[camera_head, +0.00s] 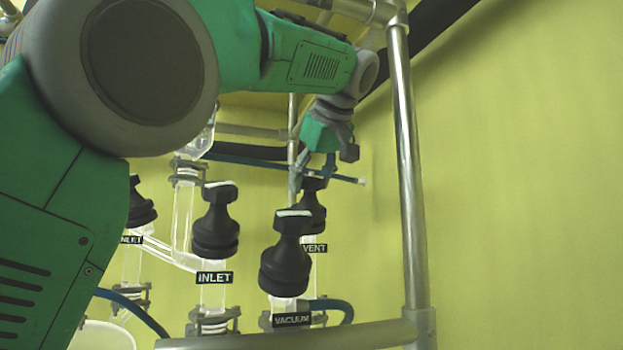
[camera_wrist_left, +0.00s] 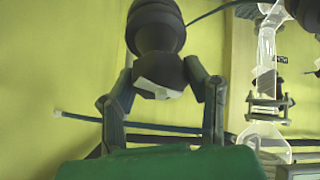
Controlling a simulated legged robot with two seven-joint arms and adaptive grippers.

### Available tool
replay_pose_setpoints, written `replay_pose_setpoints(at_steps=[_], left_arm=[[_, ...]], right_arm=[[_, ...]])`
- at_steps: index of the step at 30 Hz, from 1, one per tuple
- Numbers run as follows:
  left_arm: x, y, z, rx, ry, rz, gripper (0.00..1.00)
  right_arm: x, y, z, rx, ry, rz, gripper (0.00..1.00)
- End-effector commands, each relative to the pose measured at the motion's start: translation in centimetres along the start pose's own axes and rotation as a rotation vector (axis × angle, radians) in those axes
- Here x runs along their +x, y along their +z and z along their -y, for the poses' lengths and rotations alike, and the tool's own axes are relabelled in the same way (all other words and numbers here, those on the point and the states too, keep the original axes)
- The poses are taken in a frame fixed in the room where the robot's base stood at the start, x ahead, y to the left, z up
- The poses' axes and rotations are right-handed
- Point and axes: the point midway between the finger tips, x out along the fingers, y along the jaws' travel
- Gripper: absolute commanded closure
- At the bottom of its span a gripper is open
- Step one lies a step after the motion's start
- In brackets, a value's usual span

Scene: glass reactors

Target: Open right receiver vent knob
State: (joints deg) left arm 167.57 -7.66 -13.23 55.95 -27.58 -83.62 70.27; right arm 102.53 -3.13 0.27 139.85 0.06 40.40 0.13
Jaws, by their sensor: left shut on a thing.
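The vent knob (camera_head: 313,208) is a black knob above the "VENT" label (camera_head: 314,248), partly hidden behind the vacuum knob. My left gripper (camera_head: 316,172) reaches down to its top from behind and above. In the left wrist view the black knob (camera_wrist_left: 157,28) has a pale-topped handle (camera_wrist_left: 160,88), and the two fingers of my left gripper (camera_wrist_left: 165,80) sit on either side of it, shut on the handle. My right gripper is in neither view.
The black vacuum knob (camera_head: 286,255) stands in front of the vent knob. An inlet knob (camera_head: 216,222) is to the left, another (camera_head: 140,206) farther left. A metal upright (camera_head: 408,170) and a horizontal rail (camera_head: 290,336) frame the glassware. A blue hose (camera_head: 260,166) runs behind.

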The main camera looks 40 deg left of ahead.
Motion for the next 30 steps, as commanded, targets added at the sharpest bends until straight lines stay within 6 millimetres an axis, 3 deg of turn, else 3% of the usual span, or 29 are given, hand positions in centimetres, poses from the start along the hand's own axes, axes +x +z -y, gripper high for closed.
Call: replay_pose_setpoints(at_steps=[13,14,15,16,26,30], left_arm=[[-0.3,-0.3,-0.1,-0.013,0.006,-0.009,0.87],[-0.3,-0.3,-0.1,-0.013,0.006,-0.009,0.55],[-0.3,-0.3,-0.1,-0.012,0.005,-0.008,0.41],[-0.2,-0.3,-0.1,-0.012,0.005,-0.007,0.37],[-0.2,-0.1,-0.1,-0.009,0.000,-0.003,0.37],[-1.6,-0.1,-0.1,-0.009,0.001,-0.005,0.37]], right_arm=[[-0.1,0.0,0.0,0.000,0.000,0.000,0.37],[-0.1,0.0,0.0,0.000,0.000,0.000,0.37],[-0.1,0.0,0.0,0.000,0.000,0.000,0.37],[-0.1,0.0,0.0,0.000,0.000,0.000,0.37],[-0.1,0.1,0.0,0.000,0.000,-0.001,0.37],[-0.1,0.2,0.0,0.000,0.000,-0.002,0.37]])
